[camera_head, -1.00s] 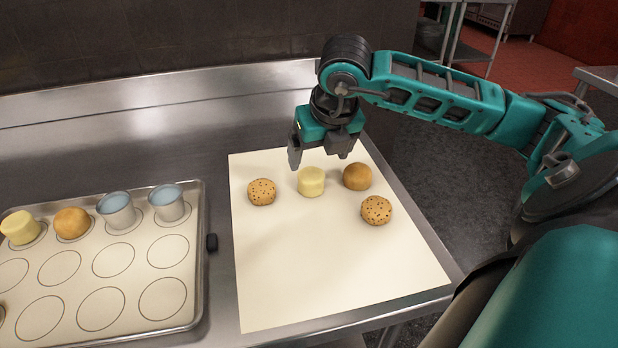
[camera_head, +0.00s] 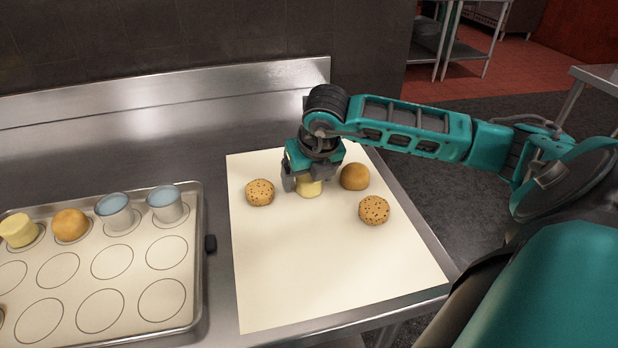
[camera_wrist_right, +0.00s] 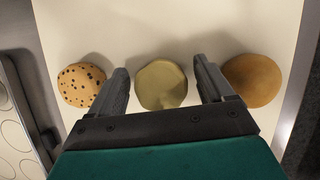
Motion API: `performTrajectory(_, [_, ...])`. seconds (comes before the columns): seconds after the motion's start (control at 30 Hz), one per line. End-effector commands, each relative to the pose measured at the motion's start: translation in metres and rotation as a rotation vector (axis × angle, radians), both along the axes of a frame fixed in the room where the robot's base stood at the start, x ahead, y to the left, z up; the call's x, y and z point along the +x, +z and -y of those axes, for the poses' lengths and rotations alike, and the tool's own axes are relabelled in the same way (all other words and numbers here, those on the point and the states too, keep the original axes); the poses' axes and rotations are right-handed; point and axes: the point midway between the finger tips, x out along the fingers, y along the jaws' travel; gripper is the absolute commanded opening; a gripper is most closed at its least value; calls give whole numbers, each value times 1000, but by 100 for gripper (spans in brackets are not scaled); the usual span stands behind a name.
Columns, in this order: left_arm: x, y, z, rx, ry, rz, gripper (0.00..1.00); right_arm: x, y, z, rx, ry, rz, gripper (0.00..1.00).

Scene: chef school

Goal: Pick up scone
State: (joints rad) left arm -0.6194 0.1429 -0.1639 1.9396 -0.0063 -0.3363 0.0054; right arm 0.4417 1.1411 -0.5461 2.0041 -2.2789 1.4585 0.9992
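A pale yellow scone (camera_head: 309,187) stands on the white sheet (camera_head: 320,270), with its top partly hidden by my right gripper (camera_head: 307,184) in the head view. The right gripper is open, pointing down, with one finger on each side of the scone. In the right wrist view the scone (camera_wrist_right: 161,85) lies between the two open fingers (camera_wrist_right: 165,88), with a gap on each side. Another pale yellow scone (camera_head: 18,230) sits on the baking tray (camera_head: 196,250) at the left. My left gripper is not in view.
A speckled cookie (camera_head: 260,192) lies left of the scone, a brown bun (camera_head: 354,176) close on its right, and another speckled cookie (camera_head: 374,210) nearer at the right. The tray also holds a bun (camera_head: 70,225) and two blue-topped cups (camera_head: 115,212). The sheet's front is clear.

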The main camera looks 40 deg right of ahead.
Motion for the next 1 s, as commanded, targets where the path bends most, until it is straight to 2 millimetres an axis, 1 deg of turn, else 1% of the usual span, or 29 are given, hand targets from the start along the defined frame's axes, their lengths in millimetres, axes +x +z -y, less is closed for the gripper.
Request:
performTrajectory(0.03, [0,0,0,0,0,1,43,0,0,0,0,0,0,76])
performTrajectory(0.07, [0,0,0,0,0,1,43,0,0,0,0,0,0,73])
performTrajectory(0.5, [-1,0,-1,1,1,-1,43,0,1,0,0,-1,1,31])
performTrajectory(0.73, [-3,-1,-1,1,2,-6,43,0,1,0,0,-1,1,31])
performTrajectory(0.83, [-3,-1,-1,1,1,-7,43,0,5,0,-1,-1,3,31])
performTrajectory(0.97, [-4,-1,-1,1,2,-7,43,1,16,1,-1,-1,4,31])
performTrajectory(1.0, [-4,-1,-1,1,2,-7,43,1,22,0,-1,-1,5,31])
